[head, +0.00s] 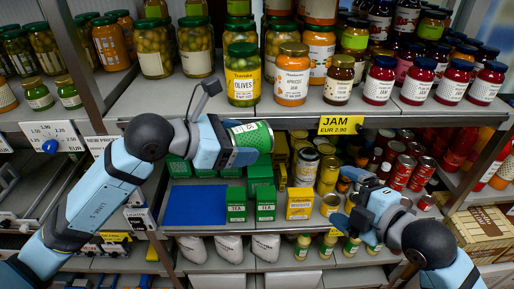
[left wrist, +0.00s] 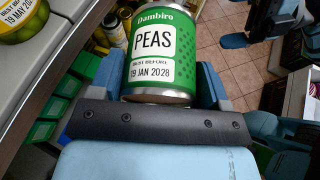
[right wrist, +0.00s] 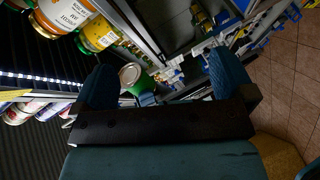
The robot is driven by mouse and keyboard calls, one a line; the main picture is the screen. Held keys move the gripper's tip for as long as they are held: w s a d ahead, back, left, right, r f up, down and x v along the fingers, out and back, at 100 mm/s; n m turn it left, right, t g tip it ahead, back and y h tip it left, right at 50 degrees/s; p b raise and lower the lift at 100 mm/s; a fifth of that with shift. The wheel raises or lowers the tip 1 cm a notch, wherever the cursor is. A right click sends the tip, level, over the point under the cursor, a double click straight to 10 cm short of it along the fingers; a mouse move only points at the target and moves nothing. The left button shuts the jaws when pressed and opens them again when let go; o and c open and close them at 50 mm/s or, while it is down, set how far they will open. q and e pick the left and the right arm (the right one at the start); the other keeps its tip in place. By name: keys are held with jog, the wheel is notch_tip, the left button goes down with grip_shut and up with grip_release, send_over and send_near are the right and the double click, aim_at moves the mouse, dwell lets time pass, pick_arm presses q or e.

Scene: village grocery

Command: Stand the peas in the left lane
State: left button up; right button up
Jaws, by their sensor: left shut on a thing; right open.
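A green peas can (head: 252,137) is held by my left gripper (head: 238,145) in front of the shelf, just below the upper shelf's edge. In the head view the can lies tilted on its side, one metal end toward the right. The left wrist view shows its label (left wrist: 155,45) reading PEAS, with the gripper's fingers on both sides. A blue flat patch (head: 195,206) lies bare at the left of the middle shelf; I cannot tell whether it marks the left lane. My right gripper (head: 352,200) is open and empty near the yellow tins. The right wrist view shows a green can (right wrist: 132,75).
Green boxes (head: 236,204) and yellow boxes (head: 300,203) stand right of the blue patch. Tins (head: 307,165) stand behind them. Jars of olives (head: 243,75) and jam (head: 380,80) line the upper shelf above my left gripper. White bags (head: 230,248) lie on the shelf below.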

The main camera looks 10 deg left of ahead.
pick_arm(q)
jog(key=shift+s+a+r, duration=0.1)
jog(key=shift+a+r, duration=0.05)
jog(key=shift+r, duration=0.05)
pick_arm(e)
jog(key=m, duration=0.1)
jog(key=m+g, duration=0.5)
jog(key=m, duration=2.6)
send_near(271, 137)
jog(key=shift+m, duration=0.4)
jog(key=x, duration=1.2)
jog(key=shift+d, duration=0.1)
